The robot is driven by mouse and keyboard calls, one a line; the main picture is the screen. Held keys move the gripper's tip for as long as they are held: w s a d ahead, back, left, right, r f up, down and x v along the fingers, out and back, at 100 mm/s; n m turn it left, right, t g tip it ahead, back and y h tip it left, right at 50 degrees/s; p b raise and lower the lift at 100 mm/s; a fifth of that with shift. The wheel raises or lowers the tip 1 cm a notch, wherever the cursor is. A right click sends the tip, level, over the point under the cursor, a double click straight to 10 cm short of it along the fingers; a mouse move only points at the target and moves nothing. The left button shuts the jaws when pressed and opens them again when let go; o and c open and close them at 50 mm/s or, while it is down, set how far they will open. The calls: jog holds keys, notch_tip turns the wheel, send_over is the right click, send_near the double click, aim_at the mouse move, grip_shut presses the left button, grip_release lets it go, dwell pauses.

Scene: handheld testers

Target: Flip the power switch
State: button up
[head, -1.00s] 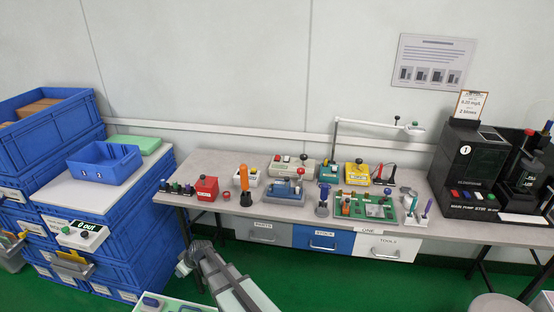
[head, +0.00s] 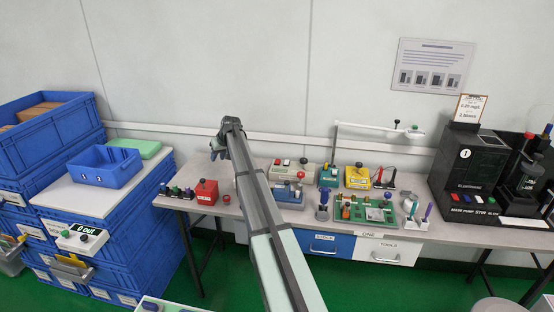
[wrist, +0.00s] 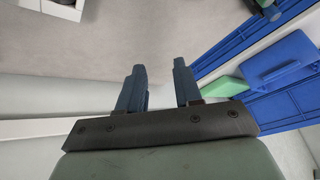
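My gripper (head: 219,152) is raised over the left part of the bench. In the wrist view its two blue-grey fingers (wrist: 160,75) stand apart with nothing between them. Several testers stand on the bench: a red box (head: 206,192), a beige unit with buttons (head: 285,176), a blue-grey unit (head: 289,194), a teal unit (head: 328,176) and a yellow unit (head: 357,177). I cannot tell which of them carries the power switch. My arm hides part of the bench left of the blue-grey unit. My gripper touches none of the testers.
A green circuit board (head: 366,208) and a black machine (head: 467,165) stand further right. A lamp arm (head: 375,125) reaches over the bench. Blue crates and an open blue bin (head: 105,168) are at the left. Bare bench (wrist: 110,35) shows in the wrist view.

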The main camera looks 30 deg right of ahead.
jog(key=s+d+r+m+g+h, duration=0.1)
jog(key=d+r+m+g, duration=0.25)
jog(key=d, duration=1.05)
jog(key=m+g, duration=0.3)
jog(key=m, duration=0.2)
send_near(277, 162)
jog(key=shift+t+h, duration=0.25)
jog(key=shift+h, duration=0.15)
jog(key=f, duration=0.7)
jog(key=shift+s+a+f, duration=0.15)
jog(key=shift+s+a, duration=0.1)
jog(key=shift+a, duration=0.15)
jog(key=shift+c, duration=0.5)
